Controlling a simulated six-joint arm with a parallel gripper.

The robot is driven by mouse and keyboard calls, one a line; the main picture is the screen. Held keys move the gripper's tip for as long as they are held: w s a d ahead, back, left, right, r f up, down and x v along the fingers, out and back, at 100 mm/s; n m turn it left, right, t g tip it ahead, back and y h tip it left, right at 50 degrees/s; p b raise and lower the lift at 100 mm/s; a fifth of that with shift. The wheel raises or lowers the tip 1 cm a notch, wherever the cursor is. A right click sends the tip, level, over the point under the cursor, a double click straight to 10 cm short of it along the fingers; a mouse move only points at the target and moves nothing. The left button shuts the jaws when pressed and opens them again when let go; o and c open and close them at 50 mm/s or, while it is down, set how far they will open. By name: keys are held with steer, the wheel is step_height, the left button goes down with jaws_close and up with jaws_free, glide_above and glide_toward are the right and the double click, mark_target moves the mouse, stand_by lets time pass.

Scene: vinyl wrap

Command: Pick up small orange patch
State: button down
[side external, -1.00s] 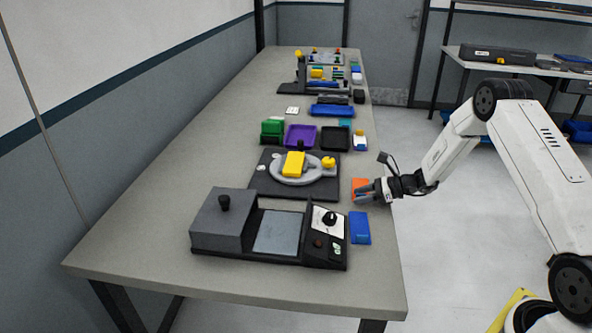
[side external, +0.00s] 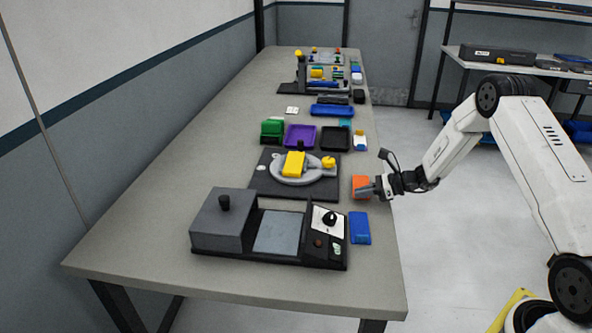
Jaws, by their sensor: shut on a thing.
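The small orange patch (side external: 360,183) is at the right edge of the long table, beside the dark plate with the round grey fixture. My gripper (side external: 366,191) reaches in from the right and is shut on the orange patch. The fingers cover the patch's lower part. I cannot tell whether the patch is clear of the table top.
A blue block (side external: 360,228) lies just in front of my gripper. A grey-and-black machine (side external: 270,232) stands at the near left. The dark plate (side external: 266,187) carries a yellow block (side external: 293,164). Purple (side external: 299,136) and black (side external: 335,138) trays lie behind. The table's right edge is close.

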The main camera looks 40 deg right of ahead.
steer(key=shift+r, duration=0.5)
steer(key=s+a+r, duration=0.3)
steer(key=s+r, duration=0.8)
steer(key=s, duration=0.2)
steer(key=shift+s+a, duration=0.15)
steer(key=shift+s, duration=0.2)
steer(key=shift+w+a, duration=0.1)
steer(key=shift+w, duration=0.05)
steer(key=w+a+f+m+t+h, duration=0.1)
steer(key=w+a, duration=0.1)
steer(key=a, duration=0.3)
steer(key=w+a+f+m+t+h, duration=0.1)
steer(key=w+a+m, duration=0.1)
steer(key=a, duration=0.4)
steer(key=shift+w+a+h, duration=0.15)
steer(key=shift+w+h, duration=0.25)
steer(key=shift+w, duration=0.4)
steer(key=shift+r, duration=0.1)
